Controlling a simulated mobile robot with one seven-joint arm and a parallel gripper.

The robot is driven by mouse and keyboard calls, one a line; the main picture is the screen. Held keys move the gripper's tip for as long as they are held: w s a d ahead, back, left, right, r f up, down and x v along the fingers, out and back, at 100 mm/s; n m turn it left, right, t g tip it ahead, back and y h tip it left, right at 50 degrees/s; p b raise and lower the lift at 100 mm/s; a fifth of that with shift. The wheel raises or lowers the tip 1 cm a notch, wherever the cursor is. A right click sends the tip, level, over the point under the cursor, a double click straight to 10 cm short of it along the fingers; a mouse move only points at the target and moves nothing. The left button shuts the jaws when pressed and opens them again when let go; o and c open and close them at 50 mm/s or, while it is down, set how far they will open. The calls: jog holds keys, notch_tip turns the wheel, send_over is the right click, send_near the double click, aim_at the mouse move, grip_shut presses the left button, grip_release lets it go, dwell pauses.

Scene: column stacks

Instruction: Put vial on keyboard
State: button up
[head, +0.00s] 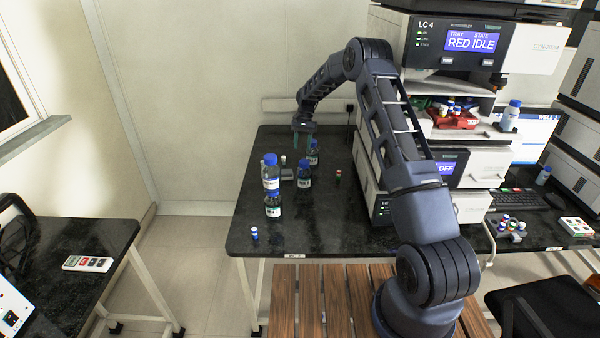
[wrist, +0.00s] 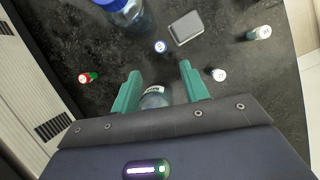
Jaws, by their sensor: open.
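My gripper (head: 302,141) is open over the back of the black bench, its teal fingers pointing down. In the wrist view the fingers (wrist: 160,70) stand apart, with a clear labelled glass item (wrist: 154,98) between or below them, partly hidden by the gripper body. Several small vials stand on the bench: a red-and-green one (wrist: 88,77), a blue-topped one (wrist: 161,46), a white-topped one (wrist: 219,75) and a pale one (wrist: 260,33). I cannot tell which vial is meant. The dark keyboard (head: 515,200) lies on the right-hand bench, before the monitor.
Blue-capped bottles (head: 271,172) stand left of and near the gripper; one (wrist: 128,14) is close in the wrist view. A grey box (wrist: 186,28) lies among the vials. The instrument stack (head: 470,165) stands between gripper and keyboard. A vial rack (head: 511,229) sits before the keyboard.

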jog(key=s+a+f+n+t+h, duration=0.1)
jog(key=s+a+n+t+h, duration=0.2)
jog(key=n, duration=0.9)
jog(key=s+a+n+t+h, duration=0.2)
jog(key=s+n, duration=0.1)
jog(key=n, duration=0.9)
jog(key=shift+h, duration=0.3)
jog(key=shift+w+x, duration=0.15)
jog(key=shift+x, duration=1.65)
jog(key=shift+w+x, duration=0.15)
jog(key=shift+x, duration=1.65)
jog(key=shift+w+x, duration=0.15)
jog(key=shift+x, duration=1.65)
jog(key=shift+a, duration=0.1)
grip_shut()
jog(key=shift+r, duration=0.15)
